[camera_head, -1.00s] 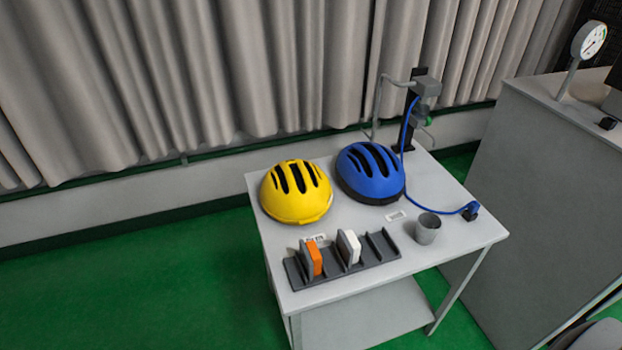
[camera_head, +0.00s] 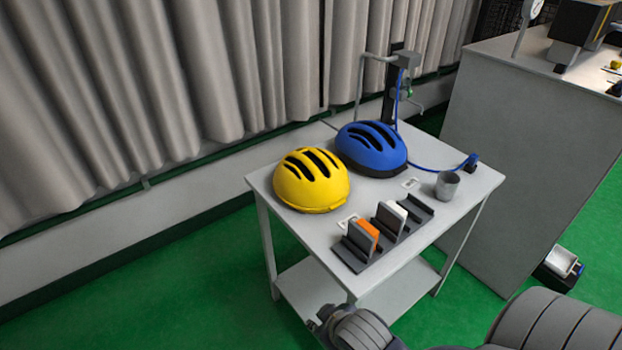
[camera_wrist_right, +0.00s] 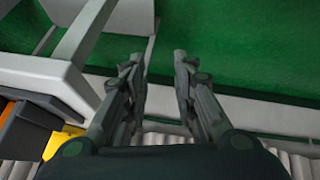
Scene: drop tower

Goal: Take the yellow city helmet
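The yellow helmet (camera_head: 311,180) sits on the left part of a small white table (camera_head: 268,190), with black vent slots on top. A bit of yellow, likely the same helmet (camera_wrist_right: 62,141), shows at the lower left in the right wrist view. My right gripper (camera_wrist_right: 157,58) is open and empty, its two fingers apart over green floor beside the table. In the head view the right arm comes in from the bottom right, and its gripper end (camera_head: 330,322) is in front of the table's near side, apart from the helmet. My left gripper is not in view.
A blue helmet (camera_head: 371,147) sits right behind the yellow one. A dark slotted rack (camera_head: 351,259) holding orange and white blocks stands at the near edge. A grey cup (camera_head: 447,184) and a stand (camera_head: 392,98) with a blue cable are on the table. A grey cabinet (camera_head: 530,150) stands right.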

